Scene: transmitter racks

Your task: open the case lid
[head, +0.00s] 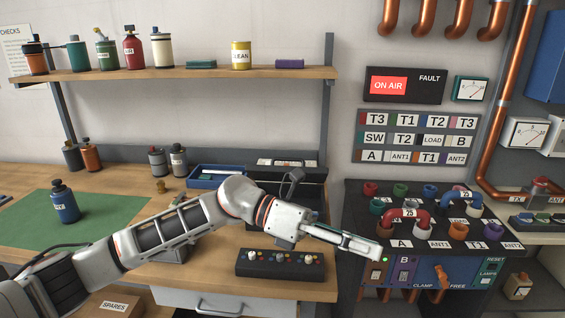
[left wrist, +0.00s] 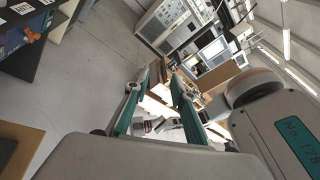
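A black case (head: 314,196) stands on the wooden bench in the head view, behind my left arm. Its front and left parts are largely hidden by the arm, and I cannot clearly tell the lid's position. A dark curved piece like a handle (head: 293,178) rises just above my left wrist. My left gripper (head: 376,252) is out to the right of the case, past the bench edge and in front of the patch panel, apart from the case. In the left wrist view its two green fingers (left wrist: 157,82) stand apart with nothing held between them. My right gripper is not seen.
A black box with coloured knobs (head: 280,264) lies on the bench below my left forearm. A blue tray (head: 216,177) is left of the case. A blue bottle (head: 64,203) stands on the green mat (head: 28,225). The patch panel (head: 344,212) with coloured sockets stands right of the bench.

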